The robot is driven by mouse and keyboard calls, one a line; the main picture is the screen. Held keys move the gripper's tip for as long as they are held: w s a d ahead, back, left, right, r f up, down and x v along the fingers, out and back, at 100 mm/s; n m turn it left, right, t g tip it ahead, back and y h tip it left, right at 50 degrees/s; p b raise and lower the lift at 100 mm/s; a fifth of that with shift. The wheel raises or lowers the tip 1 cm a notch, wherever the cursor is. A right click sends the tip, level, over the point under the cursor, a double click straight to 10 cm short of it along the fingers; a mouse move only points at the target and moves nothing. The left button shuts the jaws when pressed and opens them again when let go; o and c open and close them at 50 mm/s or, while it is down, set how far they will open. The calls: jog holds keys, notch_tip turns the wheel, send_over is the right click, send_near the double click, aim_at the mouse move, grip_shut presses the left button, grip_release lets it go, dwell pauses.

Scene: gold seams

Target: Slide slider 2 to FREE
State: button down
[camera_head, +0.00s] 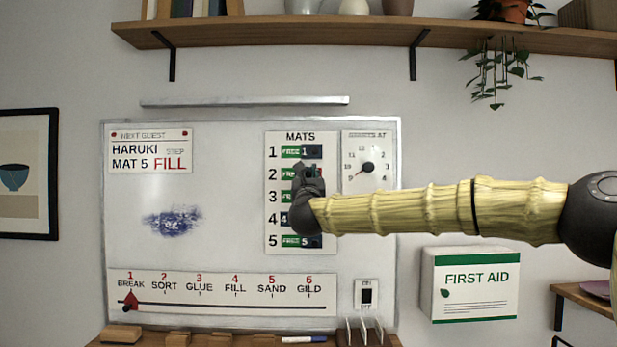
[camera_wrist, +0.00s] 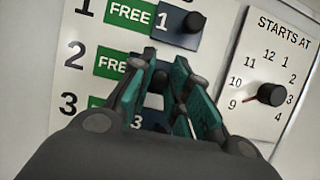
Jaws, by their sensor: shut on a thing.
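The MATS panel (camera_head: 273,245) on the whiteboard has numbered rows with sliding tiles. In row 2 the green FREE label (camera_wrist: 118,65) is uncovered, with slider 2 to its right, mostly hidden behind my fingers.
The STARTS AT dial (camera_head: 368,167) is just right of the panel. Below are the step slider strip (camera_head: 220,293), a rocker switch (camera_head: 367,294) and a wooden ledge. A FIRST AID box (camera_head: 472,300) hangs below my arm. A shelf (camera_head: 300,35) runs above.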

jog(key=shift+d+f+b, duration=0.2)
jog(key=shift+d+b, duration=0.2)
jog(key=shift+b, duration=0.3)
jog(key=shift+d+r+b, duration=0.15)
jog(key=shift+d+b, duration=0.45)
jog(key=shift+b, duration=0.3)
jog(key=shift+d, duration=0.1)
jog(key=c, duration=1.5)
grip_release()
jog(key=shift+c, duration=0.2)
jog(key=shift+o, duration=0.9)
jog(key=shift+d, duration=0.25)
jog(key=v, duration=1.2)
